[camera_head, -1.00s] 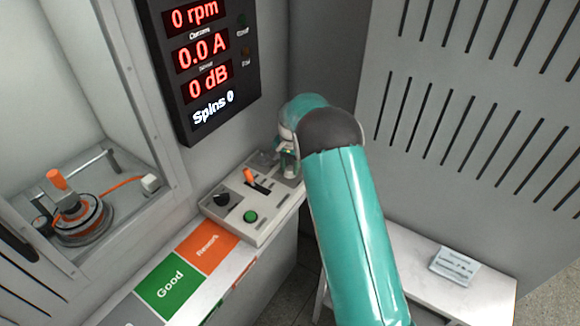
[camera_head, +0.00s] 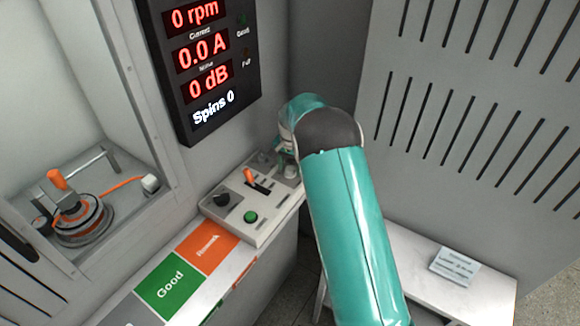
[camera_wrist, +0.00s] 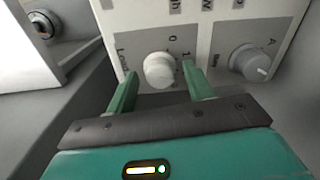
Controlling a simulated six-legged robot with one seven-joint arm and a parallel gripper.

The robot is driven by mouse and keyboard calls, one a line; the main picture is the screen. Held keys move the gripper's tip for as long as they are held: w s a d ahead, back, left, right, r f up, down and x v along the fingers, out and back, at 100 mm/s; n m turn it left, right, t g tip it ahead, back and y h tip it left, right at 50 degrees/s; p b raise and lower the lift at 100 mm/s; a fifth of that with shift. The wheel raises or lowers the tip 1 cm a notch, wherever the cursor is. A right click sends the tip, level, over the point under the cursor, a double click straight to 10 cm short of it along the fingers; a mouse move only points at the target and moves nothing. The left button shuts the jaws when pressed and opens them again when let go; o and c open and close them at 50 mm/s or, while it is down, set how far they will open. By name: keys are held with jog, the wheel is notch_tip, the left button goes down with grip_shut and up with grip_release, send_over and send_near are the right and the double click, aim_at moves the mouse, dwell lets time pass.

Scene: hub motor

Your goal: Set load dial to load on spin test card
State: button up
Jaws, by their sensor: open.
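The load dial (camera_wrist: 159,70), a pale round knob, shows in the wrist view on the grey panel face with marks 0 and 1 and a partly hidden label beginning "Loa". Where its pointer sits cannot be made out. My gripper (camera_wrist: 160,76) is open, with one green finger on each side of the dial; contact is not clear. In the head view my arm covers the gripper and this part of the control panel (camera_head: 238,226). A pale card (camera_head: 455,265), perhaps the spin test card, lies on the shelf at right; its text is too small to read.
A second grey knob (camera_wrist: 251,62) sits close right of the dial. The panel also has an orange-red lever (camera_head: 250,177), a green button (camera_head: 250,217) and a black knob (camera_head: 221,198). The display (camera_head: 200,60) reads zeros. The hub motor (camera_head: 80,217) sits in the left bay.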

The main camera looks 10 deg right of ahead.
aim_at(291, 170)
jog(key=shift+r, duration=0.1)
notch_tip(291, 170, up, 14)
jog(key=shift+s+d, duration=0.15)
dwell(0.6)
jog(key=s+r+n+t, duration=0.3)
jog(key=s+r, duration=1.2)
jog(key=s, duration=0.3)
jog(key=s+f+n+t, duration=0.1)
jog(key=s+n, duration=0.3)
jog(key=s, duration=1.8)
jog(key=shift+s+f+n+t, duration=0.15)
jog(key=shift+f+n+t, duration=0.15)
jog(key=shift+t, duration=0.4)
